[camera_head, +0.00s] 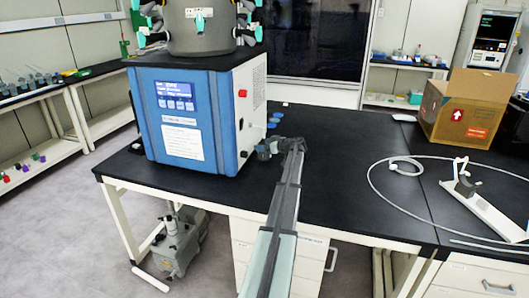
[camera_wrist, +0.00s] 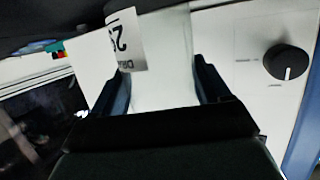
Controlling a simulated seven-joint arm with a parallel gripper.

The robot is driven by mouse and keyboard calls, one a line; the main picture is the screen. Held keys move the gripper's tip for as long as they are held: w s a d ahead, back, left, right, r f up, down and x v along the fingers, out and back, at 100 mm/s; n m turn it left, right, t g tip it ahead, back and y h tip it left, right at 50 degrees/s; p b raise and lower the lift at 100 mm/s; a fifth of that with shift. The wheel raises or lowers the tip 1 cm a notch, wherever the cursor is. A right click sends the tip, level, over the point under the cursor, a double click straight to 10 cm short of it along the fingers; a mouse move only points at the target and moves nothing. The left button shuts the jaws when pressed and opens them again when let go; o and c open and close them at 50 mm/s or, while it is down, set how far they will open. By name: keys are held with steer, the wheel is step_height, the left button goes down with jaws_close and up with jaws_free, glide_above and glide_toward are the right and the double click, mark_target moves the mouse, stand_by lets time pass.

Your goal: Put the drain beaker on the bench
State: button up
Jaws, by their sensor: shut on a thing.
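The drain beaker (camera_wrist: 165,60) is a clear vessel with a white printed label (camera_wrist: 126,42), which appears upside down in the wrist view. My gripper (camera_wrist: 160,78) is shut on it, with one dark finger on each side. In the head view my gripper (camera_head: 268,148) is beside the lower right side of the freeze dryer (camera_head: 185,120), close over the black bench (camera_head: 340,190). The beaker is not clearly made out there. I cannot tell whether it touches the bench.
A black knob (camera_wrist: 287,62) is on the dryer's white side panel, near the beaker. Small blue caps (camera_head: 273,125) lie on the bench behind my gripper. A cardboard box (camera_head: 465,105), a white tube loop (camera_head: 375,180) and a white stand (camera_head: 485,210) are right. The bench middle is clear.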

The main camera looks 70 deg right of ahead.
steer(key=shift+f, duration=1.5)
steer(key=shift+f, duration=0.1)
steer(key=o, duration=1.1)
steer(key=shift+o, duration=0.2)
steer(key=shift+s+a+r, duration=0.15)
steer(key=shift+s+r, duration=0.05)
steer(key=shift+s, duration=0.05)
steer(key=v, duration=1.1)
steer(key=shift+s, duration=0.2)
steer(key=shift+r, duration=0.1)
